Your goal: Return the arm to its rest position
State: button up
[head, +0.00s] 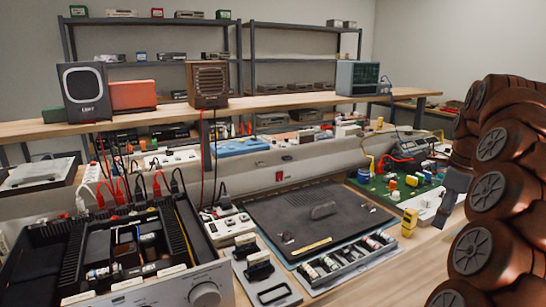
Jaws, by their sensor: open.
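My arm, with copper-coloured rounded links, fills the right side of the head view and is folded in a curve. A grey part of my gripper (452,197) shows at the left edge of the arm, over the right part of the workbench (388,268). The gripper is open, and I see nothing held in it. Much of it is hidden behind the arm links.
An opened amplifier chassis (211,290) stands at front left. A green circuit board (400,186) lies near my gripper. A raised shelf (270,102) holds speakers and an oscilloscope (358,78).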

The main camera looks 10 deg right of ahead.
jog(key=s+a+f+n+g, duration=0.1)
jog(key=s+a+f+n, duration=0.2)
jog(key=a+n, duration=0.7)
jog(key=s+a+f+n, duration=0.2)
jog(key=a+n, duration=0.4)
jog(key=a, duration=0.7)
jog(key=s+a+f+n+g, duration=0.1)
jog(key=s+a+f+n, duration=0.25)
jog(key=s, duration=0.35)
jog(key=s+a+f+n+g, duration=0.1)
jog(key=s+a+f+n, duration=0.2)
jog(key=s+f+n, duration=0.3)
jog(key=s+a+f+n+g, duration=0.1)
jog(key=s+a+f+n, duration=0.3)
jog(key=s, duration=0.5)
notch_tip(320, 180, up, 19)
jog(key=w+t+p, duration=0.1)
jog(key=p, duration=1.6)
jog(key=shift+d+f+h, duration=0.15)
jog(key=shift+d+h, duration=0.05)
jog(key=shift+h, duration=0.1)
